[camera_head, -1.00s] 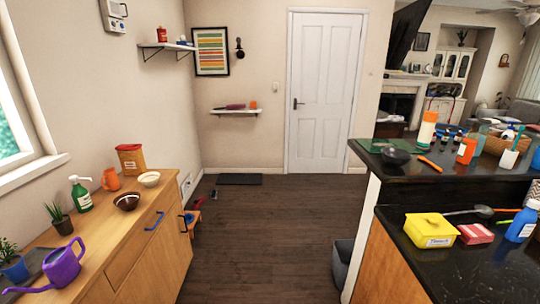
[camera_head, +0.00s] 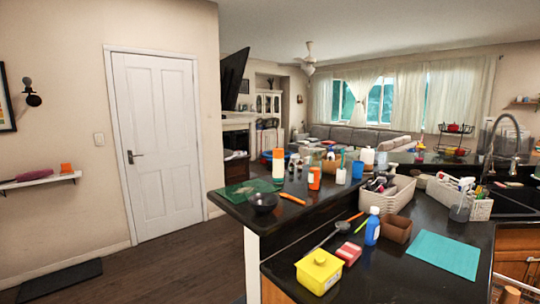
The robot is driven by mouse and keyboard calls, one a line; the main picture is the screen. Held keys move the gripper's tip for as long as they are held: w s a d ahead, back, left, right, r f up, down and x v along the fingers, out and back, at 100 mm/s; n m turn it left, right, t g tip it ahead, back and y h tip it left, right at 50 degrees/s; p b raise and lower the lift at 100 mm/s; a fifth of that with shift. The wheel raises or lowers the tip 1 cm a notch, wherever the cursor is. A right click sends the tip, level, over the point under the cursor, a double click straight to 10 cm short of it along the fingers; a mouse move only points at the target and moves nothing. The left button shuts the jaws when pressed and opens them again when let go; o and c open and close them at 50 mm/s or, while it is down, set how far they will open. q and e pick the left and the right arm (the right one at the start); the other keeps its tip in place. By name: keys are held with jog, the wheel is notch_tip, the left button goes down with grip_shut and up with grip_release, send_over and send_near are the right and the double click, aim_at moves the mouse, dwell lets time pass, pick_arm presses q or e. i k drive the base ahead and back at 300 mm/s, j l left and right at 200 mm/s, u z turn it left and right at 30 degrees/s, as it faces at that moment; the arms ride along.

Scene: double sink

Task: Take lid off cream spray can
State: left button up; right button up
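A tall orange-and-white can (camera_head: 278,166) stands upright on the raised black counter, near the green mat. It looks like a spray can, but I cannot read its label or make out a separate lid. A shorter orange bottle (camera_head: 314,178) stands to its right. Neither of my grippers shows in the head view.
A black bowl (camera_head: 263,202) and an orange-handled tool (camera_head: 292,198) lie in front of the can. The lower counter holds a yellow box (camera_head: 319,271), a blue bottle (camera_head: 372,227), a brown box (camera_head: 396,229) and a teal mat (camera_head: 443,254). Open floor (camera_head: 170,265) lies left of the counter.

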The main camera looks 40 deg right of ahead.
aim_at(278, 153)
jog(key=i+z, duration=0.15)
jog(key=i, duration=0.65)
jog(key=i+j+z, duration=0.15)
jog(key=i, duration=0.6)
jog(key=i+j+z, duration=0.15)
jog(key=i+z, duration=0.25)
jog(key=i+j+z, duration=0.25)
jog(key=z, duration=0.15)
jog(key=i+j+z, duration=0.15)
jog(key=z, duration=0.3)
jog(key=i+j+z, duration=0.15)
jog(key=z, duration=0.3)
jog(key=i+j+z, duration=0.1)
jog(key=z, duration=0.35)
jog(key=i+j+z, duration=0.1)
jog(key=j+z, duration=0.15)
jog(key=z, duration=0.15)
jog(key=j+z, duration=0.25)
jog(key=z, duration=0.2)
jog(key=i+j+z, duration=0.1)
jog(key=j+z, duration=0.15)
jog(key=z, duration=0.2)
jog(key=i+j+z, duration=0.1)
jog(key=j+z, duration=0.85)
jog(key=z, duration=0.15)
